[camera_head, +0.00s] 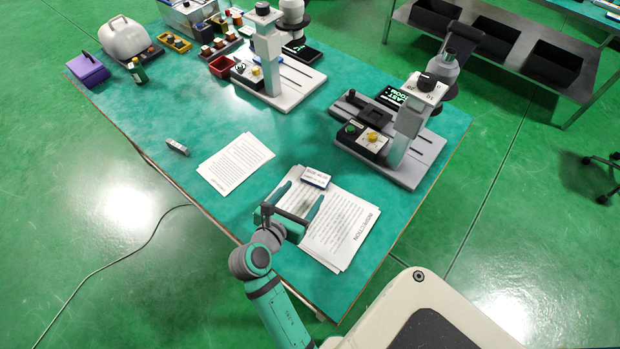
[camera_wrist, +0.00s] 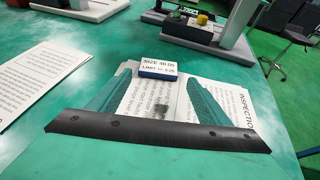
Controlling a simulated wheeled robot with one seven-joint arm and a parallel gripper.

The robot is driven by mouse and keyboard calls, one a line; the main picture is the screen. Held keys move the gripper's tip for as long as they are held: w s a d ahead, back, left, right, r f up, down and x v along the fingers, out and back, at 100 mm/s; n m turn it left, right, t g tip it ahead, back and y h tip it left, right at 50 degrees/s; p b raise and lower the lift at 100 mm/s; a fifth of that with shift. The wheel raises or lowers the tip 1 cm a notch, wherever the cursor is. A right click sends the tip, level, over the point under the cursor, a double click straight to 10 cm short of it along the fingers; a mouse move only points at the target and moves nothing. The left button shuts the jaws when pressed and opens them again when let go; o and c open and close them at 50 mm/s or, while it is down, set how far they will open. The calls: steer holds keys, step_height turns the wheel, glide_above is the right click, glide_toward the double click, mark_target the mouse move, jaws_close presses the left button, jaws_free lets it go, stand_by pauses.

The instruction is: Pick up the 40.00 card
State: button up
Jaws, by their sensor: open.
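I cannot tell from these views how high the fingers are above the table.
Inspection papers (camera_head: 347,227) lie beneath my gripper, and another paper stack (camera_head: 235,163) lies to the left. A small grey block (camera_head: 177,147) lies farther left. A grey machine stand (camera_head: 405,165) rises behind the card to the right.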

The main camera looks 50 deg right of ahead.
mark_target(318, 174)
steer(key=x, duration=0.9)
steer(key=shift+w+d, duration=0.15)
steer(key=shift+d, duration=0.2)
steer(key=c, duration=0.7)
